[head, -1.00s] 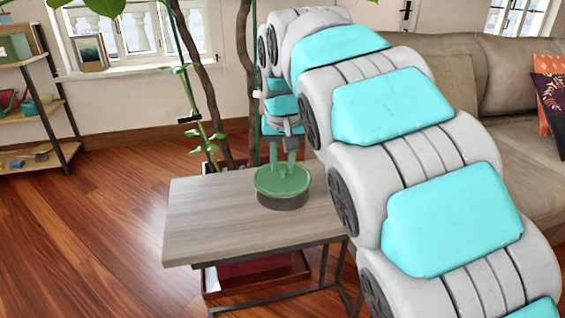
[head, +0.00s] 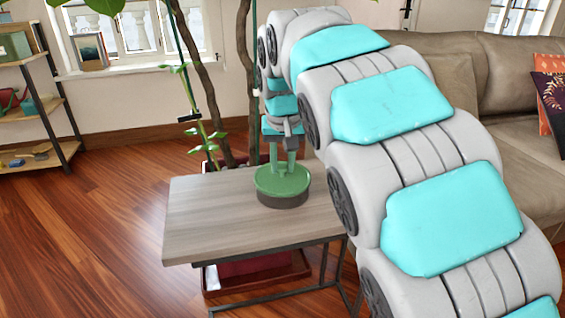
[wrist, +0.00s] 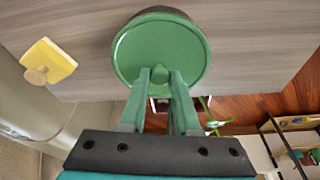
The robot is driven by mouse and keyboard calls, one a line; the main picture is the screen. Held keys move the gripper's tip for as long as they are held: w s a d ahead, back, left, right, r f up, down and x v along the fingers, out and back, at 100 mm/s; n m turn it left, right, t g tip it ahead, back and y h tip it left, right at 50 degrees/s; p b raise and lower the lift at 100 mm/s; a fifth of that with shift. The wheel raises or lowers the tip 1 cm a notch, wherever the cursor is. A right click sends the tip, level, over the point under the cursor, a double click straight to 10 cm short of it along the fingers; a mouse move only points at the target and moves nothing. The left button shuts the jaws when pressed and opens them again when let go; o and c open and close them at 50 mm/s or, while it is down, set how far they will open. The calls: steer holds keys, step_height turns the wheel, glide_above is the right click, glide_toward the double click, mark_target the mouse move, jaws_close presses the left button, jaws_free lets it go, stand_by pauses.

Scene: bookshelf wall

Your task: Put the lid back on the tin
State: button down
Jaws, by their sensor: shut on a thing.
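The round green lid (head: 283,181) is on top of the dark tin (head: 283,203) on the wooden side table, with its green side over the tin's upper part. I see no gap between them in the head view. In the wrist view the lid (wrist: 150,40) looks like a wide green disc, and only a thin dark edge of the tin shows around its top.
The side table (head: 205,215) is clear to the left of the tin. A yellow block with a wooden knob (wrist: 48,62) shows in the wrist view. A potted plant (head: 193,45) stands behind the table, a sofa (head: 440,80) to the right, shelves (head: 32,110) to the left.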

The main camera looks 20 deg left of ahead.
stand_by(0.4)
steer(key=shift+c, duration=0.4)
jaws_free()
steer(key=shift+r, duration=0.1)
steer(key=shift+r+p, duration=1.95)
steer(key=shift+r, duration=1.5)
steer(key=shift+c, duration=0.2)
jaws_close()
